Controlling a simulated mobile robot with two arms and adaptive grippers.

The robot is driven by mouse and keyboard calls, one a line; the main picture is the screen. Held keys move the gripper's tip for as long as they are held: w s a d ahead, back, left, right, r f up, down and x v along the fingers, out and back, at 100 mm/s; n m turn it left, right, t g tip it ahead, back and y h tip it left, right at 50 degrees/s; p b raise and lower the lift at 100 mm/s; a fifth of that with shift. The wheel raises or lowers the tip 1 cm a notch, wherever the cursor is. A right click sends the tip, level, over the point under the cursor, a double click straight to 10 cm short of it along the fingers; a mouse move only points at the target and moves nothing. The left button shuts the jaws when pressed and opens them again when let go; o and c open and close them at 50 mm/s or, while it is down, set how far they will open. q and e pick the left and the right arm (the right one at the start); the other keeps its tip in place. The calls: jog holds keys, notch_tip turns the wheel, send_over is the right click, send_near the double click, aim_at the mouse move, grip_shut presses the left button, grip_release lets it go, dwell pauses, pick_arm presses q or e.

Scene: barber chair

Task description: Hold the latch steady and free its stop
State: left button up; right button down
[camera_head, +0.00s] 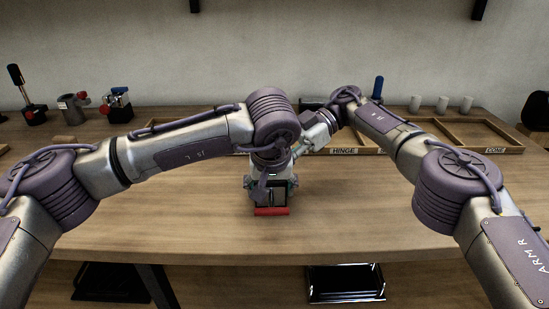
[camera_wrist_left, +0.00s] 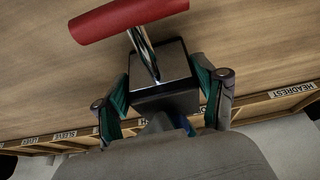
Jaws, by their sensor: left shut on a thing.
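The latch is a dark, square-faced block (camera_wrist_left: 160,68) with a bright metal rod and a red bar handle (camera_wrist_left: 128,18) in the left wrist view. In the head view its red handle (camera_head: 271,211) lies just above the bench, toward the front. My left gripper (camera_head: 271,184) is shut on the latch block, one finger on each side, as the left wrist view also shows (camera_wrist_left: 164,88). My right gripper is largely hidden behind the left wrist, close to the latch's far side. I cannot see its fingertips or the stop clearly. A small blue part (camera_wrist_left: 187,126) shows behind the block.
Behind my arms is a divided wooden tray (camera_head: 480,139) with labels such as HINGE and CONE. White cylinders (camera_head: 442,104) and a blue-handled item (camera_head: 378,88) stand at the back. Several fixtures, including a black-handled one (camera_head: 34,112), stand back left. The bench (camera_head: 160,222) near the latch is clear.

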jog(key=shift+w, duration=0.1)
dwell(0.3)
jog(key=c, duration=1.1)
grip_release()
jog(key=shift+d+m+t, duration=0.1)
jog(key=shift+m+t, duration=0.3)
